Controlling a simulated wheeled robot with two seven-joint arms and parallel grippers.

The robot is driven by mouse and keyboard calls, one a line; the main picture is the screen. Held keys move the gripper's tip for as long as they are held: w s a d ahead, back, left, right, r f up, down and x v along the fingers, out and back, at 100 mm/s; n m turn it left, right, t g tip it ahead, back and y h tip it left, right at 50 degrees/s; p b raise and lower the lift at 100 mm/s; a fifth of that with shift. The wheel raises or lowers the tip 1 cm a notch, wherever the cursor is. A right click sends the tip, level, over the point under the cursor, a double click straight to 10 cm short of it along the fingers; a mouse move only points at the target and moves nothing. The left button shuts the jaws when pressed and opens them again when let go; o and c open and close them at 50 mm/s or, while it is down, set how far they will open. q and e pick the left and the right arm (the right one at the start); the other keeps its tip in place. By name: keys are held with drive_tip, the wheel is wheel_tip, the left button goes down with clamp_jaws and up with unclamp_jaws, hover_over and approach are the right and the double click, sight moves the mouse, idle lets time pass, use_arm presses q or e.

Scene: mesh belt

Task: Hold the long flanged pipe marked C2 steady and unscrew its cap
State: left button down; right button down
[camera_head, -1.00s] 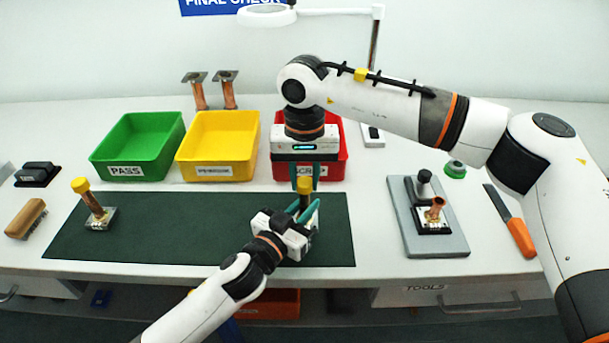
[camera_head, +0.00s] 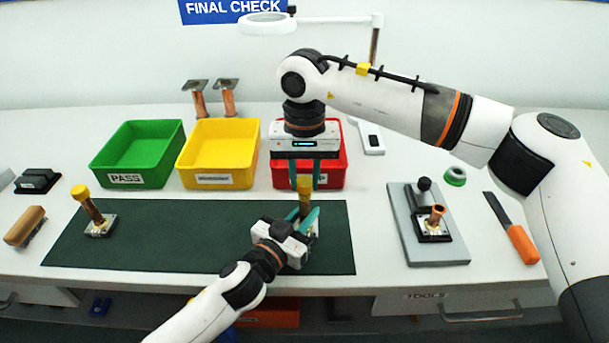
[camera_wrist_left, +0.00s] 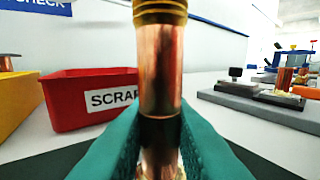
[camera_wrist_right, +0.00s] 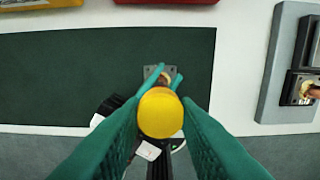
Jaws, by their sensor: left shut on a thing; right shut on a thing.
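A copper pipe (camera_wrist_left: 161,85) stands upright on the green mat, with a yellow-brass cap (camera_wrist_right: 160,113) on its top; the cap also shows in the head view (camera_head: 304,185). My left gripper (camera_head: 305,217) is shut on the pipe's lower body from the front. Its teal fingers (camera_wrist_left: 160,145) sit on both sides of the pipe in the left wrist view. My right gripper (camera_head: 304,178) points down from above and is shut on the cap, one finger on each side. The flange is mostly hidden by the left gripper. I cannot read a C2 mark.
Another capped pipe (camera_head: 92,208) stands tilted on the mat (camera_head: 190,235) at left. Green (camera_head: 138,153), yellow (camera_head: 218,152) and red bins (camera_head: 333,170) stand behind. At right are a grey fixture board (camera_head: 440,250) and an orange-handled tool (camera_head: 522,244). The mat's middle is clear.

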sight(305, 180)
drive_tip(key=shift+r, duration=0.1)
drive_tip(key=shift+r, duration=1.95)
use_arm(q)
drive_tip(key=c, duration=1.2)
unclamp_jaws()
